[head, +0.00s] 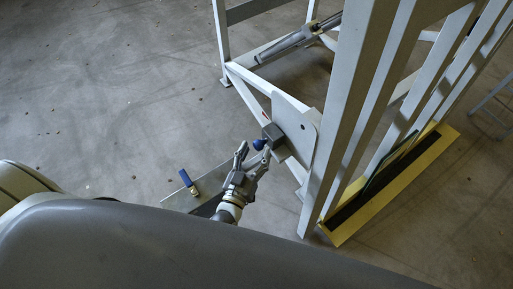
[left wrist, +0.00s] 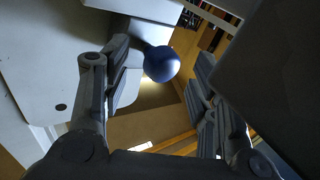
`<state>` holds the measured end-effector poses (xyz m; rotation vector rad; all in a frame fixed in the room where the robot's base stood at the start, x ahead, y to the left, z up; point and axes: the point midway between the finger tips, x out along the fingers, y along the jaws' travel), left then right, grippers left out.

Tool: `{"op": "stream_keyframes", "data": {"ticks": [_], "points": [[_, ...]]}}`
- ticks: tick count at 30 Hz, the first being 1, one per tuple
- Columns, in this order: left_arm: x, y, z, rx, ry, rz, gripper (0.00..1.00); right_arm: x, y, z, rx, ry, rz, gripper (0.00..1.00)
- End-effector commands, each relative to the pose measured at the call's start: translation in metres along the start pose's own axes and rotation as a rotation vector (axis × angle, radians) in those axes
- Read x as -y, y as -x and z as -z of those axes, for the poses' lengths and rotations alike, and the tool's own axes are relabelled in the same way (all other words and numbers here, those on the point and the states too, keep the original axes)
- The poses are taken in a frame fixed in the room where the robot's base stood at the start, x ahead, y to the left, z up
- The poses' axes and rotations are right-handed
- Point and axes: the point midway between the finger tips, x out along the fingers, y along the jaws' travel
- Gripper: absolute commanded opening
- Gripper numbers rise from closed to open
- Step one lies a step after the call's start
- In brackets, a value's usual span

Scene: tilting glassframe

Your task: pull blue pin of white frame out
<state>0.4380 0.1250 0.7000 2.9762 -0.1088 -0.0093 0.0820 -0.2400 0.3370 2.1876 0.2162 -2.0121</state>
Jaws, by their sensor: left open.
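The white frame (head: 345,110) fills the right of the head view, with a light plate at its lower side. The blue pin's round knob (head: 259,144) sticks out of a grey block (head: 273,135) on that plate. My left gripper (head: 256,153) is open just in front of the knob. In the left wrist view the blue knob (left wrist: 161,64) shows beyond and between the open fingers (left wrist: 160,85), nearer the left finger. I cannot tell whether that finger touches it. The pin's shaft is hidden. My right gripper is not in view.
A metal plate (head: 205,187) with a blue-handled valve (head: 186,179) lies low beside my gripper. A yellow-edged base (head: 347,236) holds dark glass panels at the right. A cylinder (head: 290,43) sits in the frame's upper part.

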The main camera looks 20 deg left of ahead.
Motion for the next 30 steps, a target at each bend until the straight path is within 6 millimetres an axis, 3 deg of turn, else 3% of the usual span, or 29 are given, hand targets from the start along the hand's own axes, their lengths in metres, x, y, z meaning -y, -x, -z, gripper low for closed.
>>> {"op": "stream_keyframes", "data": {"ticks": [5, 14, 27, 30], "points": [[0.0000, -0.0137, 0.0003, -0.001, 0.000, 0.000, 0.54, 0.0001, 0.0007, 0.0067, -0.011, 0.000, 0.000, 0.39], [0.0000, -0.0155, -0.0001, 0.000, 0.001, 0.001, 0.54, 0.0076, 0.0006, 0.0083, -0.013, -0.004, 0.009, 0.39], [0.0000, -0.0152, 0.0000, 0.000, 0.001, 0.000, 0.00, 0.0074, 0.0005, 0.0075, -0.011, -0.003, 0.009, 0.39], [0.0001, -0.0152, 0.0000, 0.000, 0.001, 0.000, 0.00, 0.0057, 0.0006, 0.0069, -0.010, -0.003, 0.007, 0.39]]}}
